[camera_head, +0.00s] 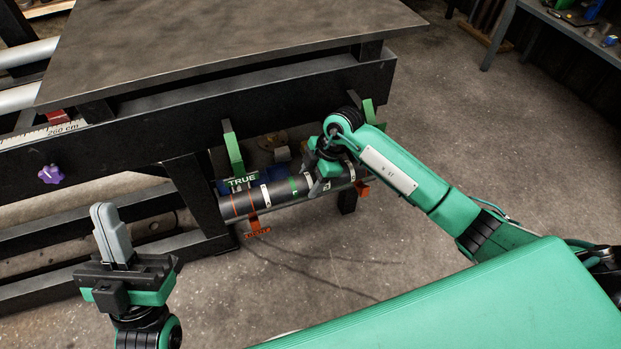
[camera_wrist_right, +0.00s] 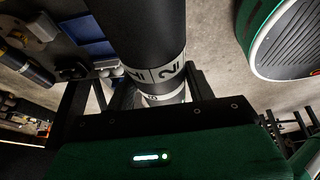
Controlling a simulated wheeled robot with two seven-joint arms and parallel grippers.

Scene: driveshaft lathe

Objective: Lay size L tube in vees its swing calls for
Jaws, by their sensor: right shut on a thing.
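A dark tube (camera_head: 275,198) with orange, white and green bands lies roughly level along the bench's front right side. My right gripper (camera_head: 326,177) is shut on it toward its right part. In the right wrist view the tube (camera_wrist_right: 145,35) runs up from the jaws, with a white marked band. A green bracket labelled TRUE (camera_head: 241,182) is at the tube's left part; a second green bracket (camera_head: 369,110) is farther right. Orange brackets (camera_head: 257,231) show below the tube. I cannot tell whether the tube touches any vee. My left gripper (camera_head: 113,236) points up, empty, its opening unclear.
The bench (camera_head: 240,45) has a broad metal top and dark frame. A scale marked 260 cm (camera_head: 60,130) and a purple knob (camera_head: 51,174) are at its left. Blue items (camera_head: 262,158) sit behind the tube. Floor (camera_head: 340,265) in front is clear.

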